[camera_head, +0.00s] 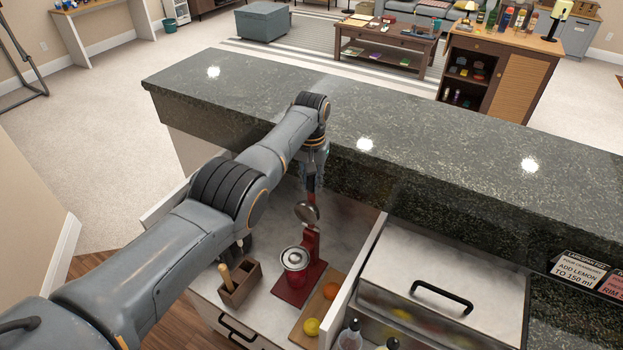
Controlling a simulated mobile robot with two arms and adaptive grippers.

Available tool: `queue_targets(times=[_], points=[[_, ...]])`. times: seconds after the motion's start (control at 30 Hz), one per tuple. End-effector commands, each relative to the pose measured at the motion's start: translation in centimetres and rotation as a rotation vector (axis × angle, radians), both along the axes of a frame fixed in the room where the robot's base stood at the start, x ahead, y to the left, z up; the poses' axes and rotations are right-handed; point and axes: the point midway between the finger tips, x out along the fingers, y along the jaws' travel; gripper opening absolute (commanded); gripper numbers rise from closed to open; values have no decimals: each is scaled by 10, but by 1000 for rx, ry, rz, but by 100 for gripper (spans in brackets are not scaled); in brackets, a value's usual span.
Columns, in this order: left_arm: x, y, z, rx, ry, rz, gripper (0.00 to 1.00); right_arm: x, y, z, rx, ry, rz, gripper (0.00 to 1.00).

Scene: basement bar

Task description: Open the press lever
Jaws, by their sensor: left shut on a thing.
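A red citrus press (311,247) stands on a red base in the white-topped work area behind the raised bar counter. A metal and red cup (295,258) sits at its front. A round metal part (307,212) hangs tilted above the cup, apart from it, near the upper end of the press. My left arm reaches in from the left, and my left gripper (312,180) points down above the press, shut on the press lever. The fingertips are small and partly hidden, so the exact grip is hard to see. My right gripper is not in view.
A brown wooden caddy (240,283) stands left of the press. A board (304,335) with a lemon (311,326) and an orange (330,290) lies to the right. A metal bin lid (446,275) with a black handle is further right. The dark stone counter (420,140) rises behind.

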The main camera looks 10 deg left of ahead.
Motion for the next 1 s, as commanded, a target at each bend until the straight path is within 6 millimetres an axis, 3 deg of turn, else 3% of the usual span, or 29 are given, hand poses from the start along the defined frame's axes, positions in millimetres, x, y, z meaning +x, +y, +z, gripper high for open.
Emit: queue_targets(times=[0.3,0.33,0.43,0.77,1.0], points=[[-1,0,-2,0,4,1,0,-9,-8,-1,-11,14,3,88],[-1,0,-2,1,5,1,24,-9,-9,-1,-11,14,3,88],[-1,0,-2,1,5,1,44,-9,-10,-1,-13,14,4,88],[-1,0,0,0,3,1,45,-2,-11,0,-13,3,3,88],[0,0,24,0,0,1,45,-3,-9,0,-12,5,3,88]])
